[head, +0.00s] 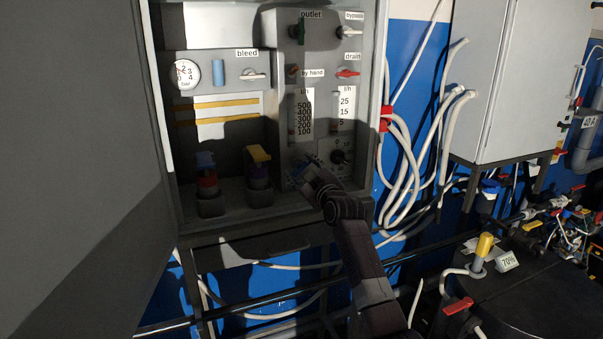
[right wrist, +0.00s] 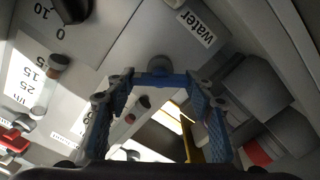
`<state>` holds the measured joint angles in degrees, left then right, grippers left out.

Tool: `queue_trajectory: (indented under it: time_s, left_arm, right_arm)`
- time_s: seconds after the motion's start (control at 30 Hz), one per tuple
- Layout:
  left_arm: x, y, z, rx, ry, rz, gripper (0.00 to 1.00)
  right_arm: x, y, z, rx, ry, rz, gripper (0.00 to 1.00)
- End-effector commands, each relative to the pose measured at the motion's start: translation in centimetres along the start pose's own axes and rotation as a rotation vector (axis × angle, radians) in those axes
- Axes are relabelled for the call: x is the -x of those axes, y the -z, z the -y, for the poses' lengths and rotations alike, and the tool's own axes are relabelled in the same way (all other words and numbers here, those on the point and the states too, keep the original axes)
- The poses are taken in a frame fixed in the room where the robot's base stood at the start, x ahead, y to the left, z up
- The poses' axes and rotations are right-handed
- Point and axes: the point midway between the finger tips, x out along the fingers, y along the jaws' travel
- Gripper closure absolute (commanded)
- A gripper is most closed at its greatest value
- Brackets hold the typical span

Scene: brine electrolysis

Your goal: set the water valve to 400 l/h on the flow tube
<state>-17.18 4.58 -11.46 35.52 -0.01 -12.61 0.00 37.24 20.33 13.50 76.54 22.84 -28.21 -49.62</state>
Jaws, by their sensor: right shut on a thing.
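The l/h flow tube (head: 292,112) with the 100 to 500 scale stands inside the open cabinet in the head view. A small reddish mark shows low in it, near the 100 line; the reading is too small to be sure. My right gripper (head: 303,172) is below this tube. In the right wrist view its blue fingers (right wrist: 160,88) are shut on the water valve (right wrist: 160,64), a round grey base with a blue handle across it. The "water" label (right wrist: 197,27) is beside it. In the head view my gripper mostly hides the valve. My left gripper is out of view.
A second flow tube (head: 336,112) and a black dial (head: 341,157) are just right of the gripper. The open cabinet door (head: 75,150) fills the left side.

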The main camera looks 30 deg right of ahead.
Motion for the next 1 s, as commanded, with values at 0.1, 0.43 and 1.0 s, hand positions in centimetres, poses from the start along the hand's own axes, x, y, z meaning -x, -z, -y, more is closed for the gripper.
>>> queue_trajectory:
  time_s: [0.1,0.43,1.0]
  left_arm:
    - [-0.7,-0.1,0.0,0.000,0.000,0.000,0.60]
    - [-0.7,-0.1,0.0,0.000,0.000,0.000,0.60]
    - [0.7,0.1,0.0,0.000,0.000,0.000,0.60]
  right_arm:
    - [0.0,-0.3,0.1,0.120,0.001,0.002,0.76]
    - [0.0,-0.2,0.2,0.432,0.002,0.003,0.76]
    - [0.0,-0.3,0.4,0.891,0.004,0.003,0.76]
